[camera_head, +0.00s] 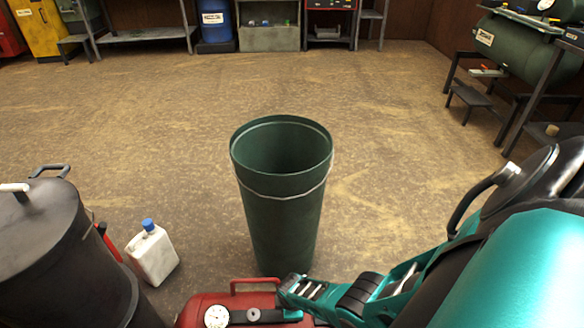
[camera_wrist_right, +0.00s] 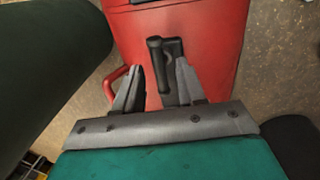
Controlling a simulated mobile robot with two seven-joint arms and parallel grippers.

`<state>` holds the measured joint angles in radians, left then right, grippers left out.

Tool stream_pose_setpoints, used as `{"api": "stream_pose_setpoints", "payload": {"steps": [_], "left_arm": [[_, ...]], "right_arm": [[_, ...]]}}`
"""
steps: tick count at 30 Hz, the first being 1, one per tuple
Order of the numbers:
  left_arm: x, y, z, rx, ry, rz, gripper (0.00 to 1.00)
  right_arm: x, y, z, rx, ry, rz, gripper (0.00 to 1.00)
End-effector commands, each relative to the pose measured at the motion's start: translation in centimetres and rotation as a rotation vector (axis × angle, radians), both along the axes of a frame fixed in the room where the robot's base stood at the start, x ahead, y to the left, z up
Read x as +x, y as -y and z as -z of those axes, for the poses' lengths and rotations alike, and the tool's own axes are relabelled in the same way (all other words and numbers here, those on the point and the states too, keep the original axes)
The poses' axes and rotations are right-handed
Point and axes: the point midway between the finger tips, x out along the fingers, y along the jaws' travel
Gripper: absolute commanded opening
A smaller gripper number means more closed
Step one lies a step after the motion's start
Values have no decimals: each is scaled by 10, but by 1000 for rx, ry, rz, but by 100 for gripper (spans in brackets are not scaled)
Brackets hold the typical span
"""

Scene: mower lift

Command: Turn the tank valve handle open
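The red tank (camera_head: 200,306) is at the bottom of the head view, with a round white gauge (camera_head: 216,317) and a red carry handle (camera_head: 255,282). It also fills the upper middle of the right wrist view (camera_wrist_right: 215,35). The black valve handle (camera_wrist_right: 157,80) lies on it there. My right gripper (camera_wrist_right: 160,66) is open over the tank, one finger on each side of the handle. I cannot tell whether either finger touches it. In the head view my right arm reaches in from the right, and its fingertips are not clear. My left gripper is not in view.
A tall dark green bin (camera_head: 282,220) stands just behind the tank. A white jug with a blue cap (camera_head: 153,255) is left of it. A dark cylinder (camera_head: 62,260) fills the lower left. Open floor (camera_head: 380,110) lies beyond, with shelves along the back wall.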

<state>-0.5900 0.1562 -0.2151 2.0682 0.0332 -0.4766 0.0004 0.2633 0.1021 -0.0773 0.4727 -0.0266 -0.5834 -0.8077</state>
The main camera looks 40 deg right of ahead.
Motion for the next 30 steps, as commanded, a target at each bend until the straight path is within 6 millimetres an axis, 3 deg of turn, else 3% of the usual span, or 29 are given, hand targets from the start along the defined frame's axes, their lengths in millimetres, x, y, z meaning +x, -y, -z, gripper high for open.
{"api": "stream_pose_setpoints", "payload": {"steps": [14,21,30], "left_arm": [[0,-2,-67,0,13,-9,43],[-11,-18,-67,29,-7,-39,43],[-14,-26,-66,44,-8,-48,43]], "right_arm": [[-11,-8,-74,-1,1,-1,40],[-16,-13,-108,-1,1,-1,40],[-19,-15,-124,-1,1,-1,40]]}}
